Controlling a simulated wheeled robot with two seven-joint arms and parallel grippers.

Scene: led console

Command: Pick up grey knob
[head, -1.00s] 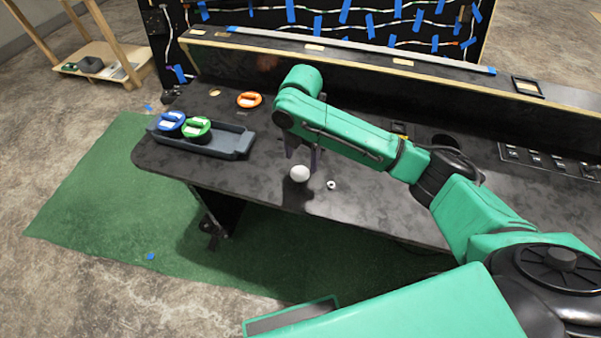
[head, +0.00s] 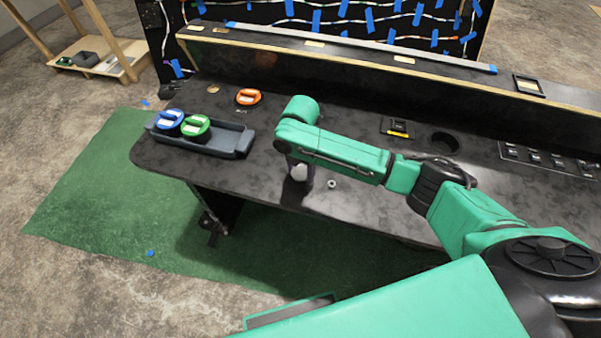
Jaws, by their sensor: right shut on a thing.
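The grey knob (head: 299,173) looks pale, almost white, and rounded. It is at the front part of the black console top (head: 240,178), partly hidden by my right gripper. My right gripper (head: 298,178) points down from the end of the green arm, its dark fingers on either side of the knob. It is shut on the knob. I cannot tell whether the knob is clear of the surface. My left gripper is not in view.
A small white ring-like piece (head: 332,183) lies just right of the knob. A dark tray (head: 229,143) holds a blue knob (head: 170,122) and a green knob (head: 196,127). An orange knob (head: 248,97) sits behind it. A raised ledge (head: 350,85) runs along the back.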

